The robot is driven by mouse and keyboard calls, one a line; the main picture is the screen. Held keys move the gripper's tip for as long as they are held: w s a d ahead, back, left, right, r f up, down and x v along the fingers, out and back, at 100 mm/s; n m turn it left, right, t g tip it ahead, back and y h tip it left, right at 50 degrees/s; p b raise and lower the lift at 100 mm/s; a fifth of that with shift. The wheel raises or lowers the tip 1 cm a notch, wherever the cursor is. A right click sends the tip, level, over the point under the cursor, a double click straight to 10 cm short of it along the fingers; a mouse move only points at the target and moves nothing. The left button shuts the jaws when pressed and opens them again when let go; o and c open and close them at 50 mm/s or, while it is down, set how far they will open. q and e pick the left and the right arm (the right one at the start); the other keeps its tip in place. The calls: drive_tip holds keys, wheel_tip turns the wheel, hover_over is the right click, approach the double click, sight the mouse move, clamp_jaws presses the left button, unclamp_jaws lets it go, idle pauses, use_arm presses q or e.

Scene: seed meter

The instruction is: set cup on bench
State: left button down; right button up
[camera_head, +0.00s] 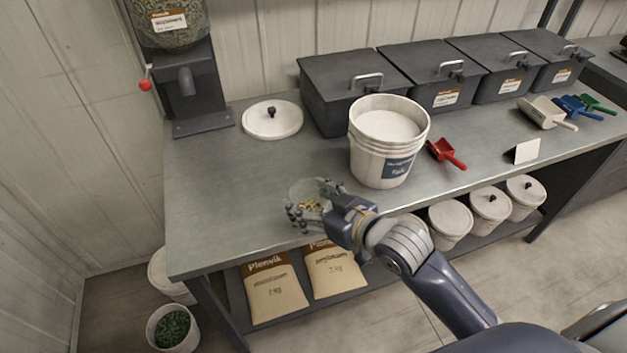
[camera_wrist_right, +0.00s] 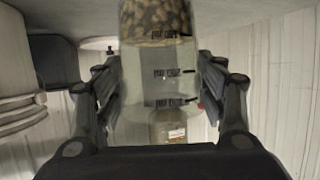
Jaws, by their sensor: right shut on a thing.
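A clear cup (camera_head: 308,190) with brown-yellow seeds in the bottom is between the fingers of my right gripper (camera_head: 316,207), which is shut on it. They are over the front edge area of the grey metal bench (camera_head: 235,190). I cannot tell whether the cup's base touches the bench top. The right wrist view is upside down and shows the cup (camera_wrist_right: 150,85) close up, with dark graduation marks and the seeds at the top of the picture. The fingers (camera_wrist_right: 155,98) are on both sides of it. My left gripper is not in view.
A white bucket (camera_head: 382,165) stands just right of the cup, behind my right arm. A seed dispenser (camera_head: 187,80) and a round white lid (camera_head: 270,121) are at the back left. A red scoop (camera_head: 446,153) and dark bins (camera_head: 355,75) are further right. The bench's left part is clear.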

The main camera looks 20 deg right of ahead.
drive_tip(key=w+d+f, duration=0.1)
drive_tip(key=w, duration=0.2)
drive_tip(key=w+d+f+p, duration=0.1)
drive_tip(key=w, duration=0.2)
drive_tip(key=w+d+f+p, duration=0.1)
drive_tip(key=w+f, duration=0.1)
drive_tip(key=w, duration=0.1)
drive_tip(key=shift+w+d, duration=0.15)
drive_tip(key=shift+d, duration=0.15)
drive_tip(key=shift+f, duration=0.25)
drive_tip(key=shift+f, duration=0.15)
drive_tip(key=o, duration=1.1)
drive_tip(key=b+v, duration=0.1)
drive_tip(key=v, duration=1.1)
drive_tip(key=shift+r, duration=0.2)
